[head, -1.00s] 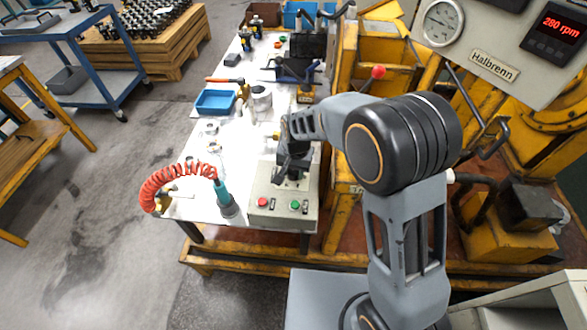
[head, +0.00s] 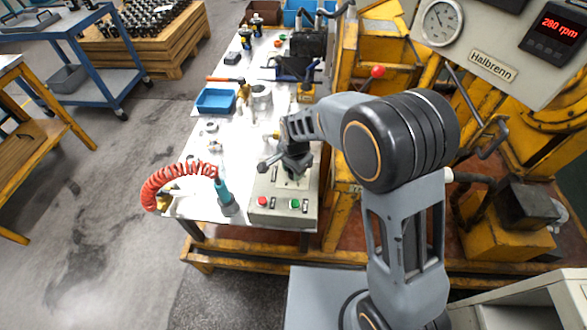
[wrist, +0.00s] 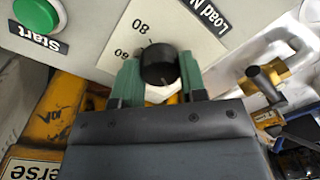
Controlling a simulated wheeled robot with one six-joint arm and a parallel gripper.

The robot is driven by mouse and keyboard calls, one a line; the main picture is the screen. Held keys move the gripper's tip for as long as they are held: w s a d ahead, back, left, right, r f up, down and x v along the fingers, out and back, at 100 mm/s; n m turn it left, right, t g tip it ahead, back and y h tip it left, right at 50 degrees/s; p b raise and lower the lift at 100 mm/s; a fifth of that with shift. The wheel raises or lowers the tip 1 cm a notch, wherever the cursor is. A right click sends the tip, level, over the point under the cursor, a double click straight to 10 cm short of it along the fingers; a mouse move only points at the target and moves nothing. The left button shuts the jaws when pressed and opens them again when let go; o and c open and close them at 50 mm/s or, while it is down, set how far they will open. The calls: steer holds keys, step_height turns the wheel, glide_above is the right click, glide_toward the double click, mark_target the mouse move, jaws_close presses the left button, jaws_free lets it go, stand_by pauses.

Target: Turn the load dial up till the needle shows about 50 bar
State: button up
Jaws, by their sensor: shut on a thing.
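The load dial is a black knob (wrist: 159,65) on the pale control box, with a printed scale showing 60 and 80 and a cropped "Load" label (wrist: 205,14) in the wrist view. My gripper (wrist: 158,78) has its two green fingers closed on opposite sides of the knob. In the head view my gripper (head: 291,168) is over the control box (head: 268,217) and hides the dial. The round gauge (head: 442,22) is at the top right; its needle is too small to read surely.
A green Start button (wrist: 38,14) is beside the dial. The box front has a red button (head: 262,201) and a green button (head: 295,203). A teal tool (head: 224,192) with a red coiled hose stands left of the box. The display (head: 557,25) reads 280 rpm.

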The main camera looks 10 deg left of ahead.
stand_by(0.4)
steer(key=o, duration=0.9)
steer(key=r, duration=0.9)
steer(key=r+p, duration=0.1)
steer(key=r, duration=0.4)
steer(key=shift+s+d, duration=0.2)
steer(key=shift+d, duration=0.05)
steer(key=shift+s+f, duration=0.1)
